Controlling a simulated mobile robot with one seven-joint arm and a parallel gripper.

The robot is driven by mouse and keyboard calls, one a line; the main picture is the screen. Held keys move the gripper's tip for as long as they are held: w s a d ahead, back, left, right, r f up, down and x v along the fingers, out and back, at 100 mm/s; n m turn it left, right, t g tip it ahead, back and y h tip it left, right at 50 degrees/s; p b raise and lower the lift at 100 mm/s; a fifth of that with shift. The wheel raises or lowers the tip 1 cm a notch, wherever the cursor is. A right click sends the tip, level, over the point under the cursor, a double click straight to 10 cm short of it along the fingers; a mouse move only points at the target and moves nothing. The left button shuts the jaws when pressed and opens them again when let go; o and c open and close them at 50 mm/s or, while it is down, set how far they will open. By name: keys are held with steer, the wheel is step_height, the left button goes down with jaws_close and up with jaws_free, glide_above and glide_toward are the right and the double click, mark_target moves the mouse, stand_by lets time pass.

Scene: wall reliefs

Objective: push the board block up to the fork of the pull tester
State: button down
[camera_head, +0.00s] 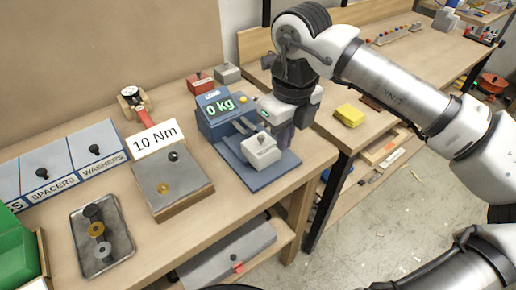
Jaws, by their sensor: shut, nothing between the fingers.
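The pull tester (214,125) is a blue unit on the bench with a lit display reading 0 kg and a yellow button. Its flat blue base plate (277,174) reaches toward the front. A pale grey block with a dark knob, which looks like the board block (262,152), sits on this plate in front of the display unit. The fork (238,146) seems to be the grey part between unit and block; whether they touch is unclear. My gripper (283,138) points down, shut and empty, just right of and behind the block. Its fingertips are partly hidden.
A 10 Nm board (174,188) stands left of the tester. A red block (200,84) and a grey block (228,73) stand behind it. A yellow block (349,115) lies on the right bench. A dark tray (101,259) with washers is front left.

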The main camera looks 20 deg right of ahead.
mark_target(273, 170)
steer(key=f, duration=0.3)
steer(key=f+p, duration=0.1)
steer(key=f, duration=0.2)
steer(key=f+p, duration=0.1)
steer(key=f, duration=0.2)
steer(key=shift+s+d+f, duration=0.25)
steer(key=shift+s+d, duration=0.1)
steer(key=w, duration=0.1)
steer(key=w+p, duration=0.1)
steer(key=w+a+p, duration=0.1)
steer(key=shift+f, duration=0.25)
steer(key=shift+w+a+f, duration=0.1)
steer(key=shift+w+a, duration=0.1)
steer(key=shift+w, duration=0.25)
